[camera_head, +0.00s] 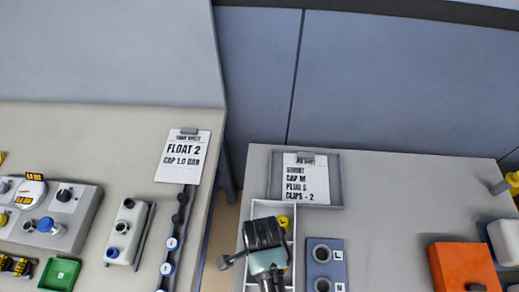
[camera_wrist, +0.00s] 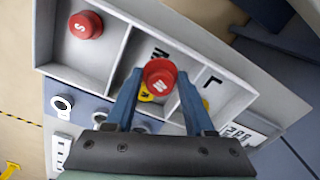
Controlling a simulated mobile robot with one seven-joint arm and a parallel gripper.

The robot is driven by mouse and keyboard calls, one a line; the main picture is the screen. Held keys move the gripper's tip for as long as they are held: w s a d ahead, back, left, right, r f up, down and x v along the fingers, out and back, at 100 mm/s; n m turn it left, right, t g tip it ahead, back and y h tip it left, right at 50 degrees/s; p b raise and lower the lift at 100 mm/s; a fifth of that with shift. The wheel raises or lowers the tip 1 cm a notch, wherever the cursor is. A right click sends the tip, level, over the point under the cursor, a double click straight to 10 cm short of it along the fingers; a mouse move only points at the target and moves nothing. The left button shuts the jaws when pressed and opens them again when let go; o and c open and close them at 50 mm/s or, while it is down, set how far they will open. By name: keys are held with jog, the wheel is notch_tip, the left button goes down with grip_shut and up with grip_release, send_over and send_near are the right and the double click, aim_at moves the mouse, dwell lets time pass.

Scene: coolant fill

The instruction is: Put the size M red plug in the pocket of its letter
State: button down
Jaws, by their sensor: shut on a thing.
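My gripper (camera_wrist: 160,90) is shut on a red plug (camera_wrist: 160,75) marked M. The plug is between the fingertips, over the middle pocket of a white tray (camera_wrist: 192,40); I cannot tell how far it is above the floor. The letter M (camera_wrist: 159,52) on that pocket's floor shows just past the plug. The pocket marked L (camera_wrist: 212,81) is on the right. The left pocket holds another red plug (camera_wrist: 86,25) marked S. In the head view my gripper (camera_head: 268,280) covers much of the tray (camera_head: 262,205), and the held plug is hidden.
Yellow pieces lie in the tray, one (camera_wrist: 146,97) beside the held plug. A blue-grey plate (camera_head: 325,250) with ring holders stands right of the tray. A list card (camera_head: 306,180) lies behind it. An orange box (camera_head: 463,266) is at the right. A gap separates the left bench (camera_head: 120,160).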

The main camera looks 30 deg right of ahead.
jog(key=shift+a+f, duration=0.1)
jog(key=shift+f, duration=2.35)
jog(key=shift+c, duration=1.3)
grip_release()
jog(key=shift+f, duration=0.1)
